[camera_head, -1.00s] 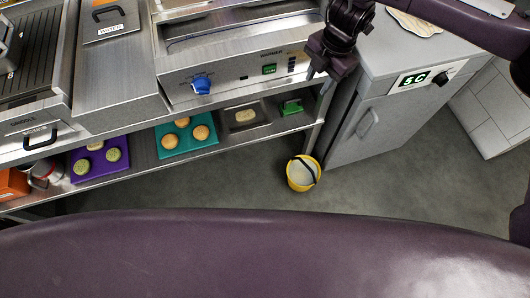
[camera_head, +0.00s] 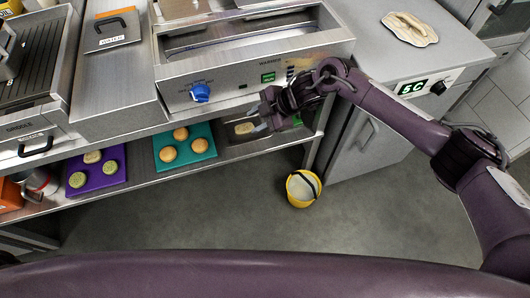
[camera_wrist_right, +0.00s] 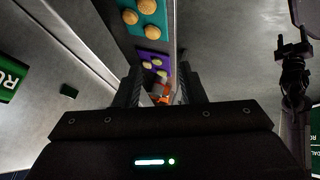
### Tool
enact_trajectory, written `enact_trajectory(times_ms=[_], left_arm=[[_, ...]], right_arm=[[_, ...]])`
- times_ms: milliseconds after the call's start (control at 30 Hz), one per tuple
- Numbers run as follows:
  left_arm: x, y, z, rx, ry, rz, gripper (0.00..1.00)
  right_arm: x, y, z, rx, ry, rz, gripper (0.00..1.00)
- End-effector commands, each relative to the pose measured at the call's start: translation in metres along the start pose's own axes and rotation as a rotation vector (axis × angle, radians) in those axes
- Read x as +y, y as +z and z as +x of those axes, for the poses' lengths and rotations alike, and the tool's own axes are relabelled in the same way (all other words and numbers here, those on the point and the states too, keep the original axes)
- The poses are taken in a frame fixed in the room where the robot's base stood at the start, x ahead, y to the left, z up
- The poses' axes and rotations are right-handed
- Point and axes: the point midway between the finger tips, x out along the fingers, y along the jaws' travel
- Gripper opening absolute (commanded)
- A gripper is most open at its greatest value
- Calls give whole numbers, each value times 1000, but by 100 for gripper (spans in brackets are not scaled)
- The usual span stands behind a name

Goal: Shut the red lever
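I see no red lever that I can make out in either view. The warmer (camera_head: 225,84) has a blue knob (camera_head: 200,93), a green display (camera_head: 268,77) and a dark slot on its front panel. My right gripper (camera_head: 264,112) is at the lower front edge of the warmer, right of the knob, and hides part of the panel and shelf. In the right wrist view its two fingers (camera_wrist_right: 160,88) are apart with nothing between them. My left gripper (camera_wrist_right: 293,45) seems to show small and dark at the right of that view; its opening is unclear.
The shelf below holds a teal tray (camera_head: 206,156) and a purple tray (camera_head: 113,178) with round patties or buns. A yellow bucket (camera_head: 300,192) stands on the floor. A grey cabinet (camera_head: 362,148) is at the right. Floor before the shelf is clear.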

Motion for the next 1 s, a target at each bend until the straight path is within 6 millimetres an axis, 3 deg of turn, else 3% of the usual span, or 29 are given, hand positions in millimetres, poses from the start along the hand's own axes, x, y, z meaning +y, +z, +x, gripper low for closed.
enact_trajectory(times_ms=[33,200,500,800,1000], left_arm=[[0,1,5,-1,0,0,59],[0,3,13,-3,0,0,59],[1,5,24,-4,0,0,59],[1,6,31,-4,0,0,59],[1,6,33,-4,0,0,59]], right_arm=[[-5,5,14,18,22,42,36],[-10,19,44,56,107,175,36],[-32,57,84,72,219,399,36],[-58,90,107,53,283,559,36],[-68,102,114,41,302,612,36]])
